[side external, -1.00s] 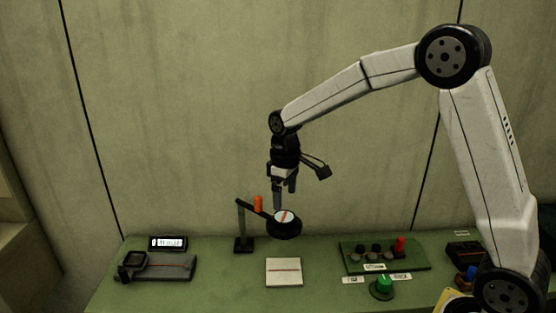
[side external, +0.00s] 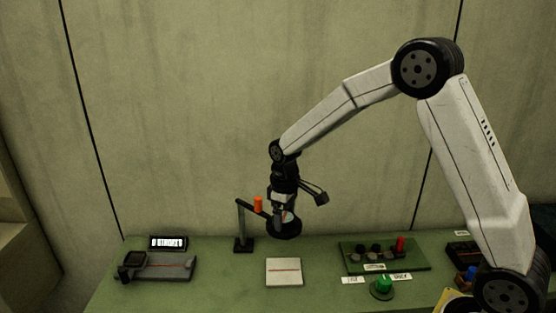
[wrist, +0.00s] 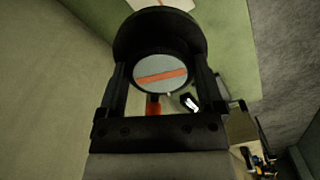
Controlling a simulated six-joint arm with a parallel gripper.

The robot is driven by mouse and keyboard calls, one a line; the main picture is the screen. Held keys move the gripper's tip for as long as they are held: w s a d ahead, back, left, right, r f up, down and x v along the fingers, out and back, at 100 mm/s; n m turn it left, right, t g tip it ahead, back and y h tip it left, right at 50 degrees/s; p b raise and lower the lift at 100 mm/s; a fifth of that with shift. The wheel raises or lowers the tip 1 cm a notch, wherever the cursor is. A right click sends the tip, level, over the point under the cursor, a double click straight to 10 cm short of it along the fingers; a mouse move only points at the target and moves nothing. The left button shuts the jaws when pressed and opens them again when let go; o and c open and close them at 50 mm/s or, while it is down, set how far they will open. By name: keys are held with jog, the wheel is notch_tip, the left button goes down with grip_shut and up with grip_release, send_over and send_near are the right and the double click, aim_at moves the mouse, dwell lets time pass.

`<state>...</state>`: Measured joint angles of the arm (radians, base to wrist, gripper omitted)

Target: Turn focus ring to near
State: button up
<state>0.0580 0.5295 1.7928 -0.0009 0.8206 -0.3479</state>
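A black ring (side external: 285,232) around a pale disc with an orange stripe sits on the arm of a small black stand (side external: 240,227); I take it for the focus ring. It also shows in the wrist view (wrist: 160,31), where its pale face (wrist: 160,69) has the orange stripe almost level, slightly higher at the right. My gripper (side external: 283,218) points down over the ring. In the wrist view my gripper (wrist: 160,66) has its fingers apart, one on each side of the disc. I cannot tell whether they touch the black rim. No near mark is readable.
An orange post (side external: 258,204) stands up near the ring. A pale pad (side external: 284,271) with a red line lies in front. A green knob (side external: 382,286), a switch panel (side external: 385,255) and a display (side external: 168,243) are on the green table (side external: 220,285). A wall stands behind.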

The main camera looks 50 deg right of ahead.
jog(key=c, duration=0.7)
jog(key=shift+o, duration=0.2)
jog(key=shift+n, duration=0.3)
jog(key=n, duration=1.1)
jog(key=shift+w+d, duration=0.1)
jog(key=o, duration=1)
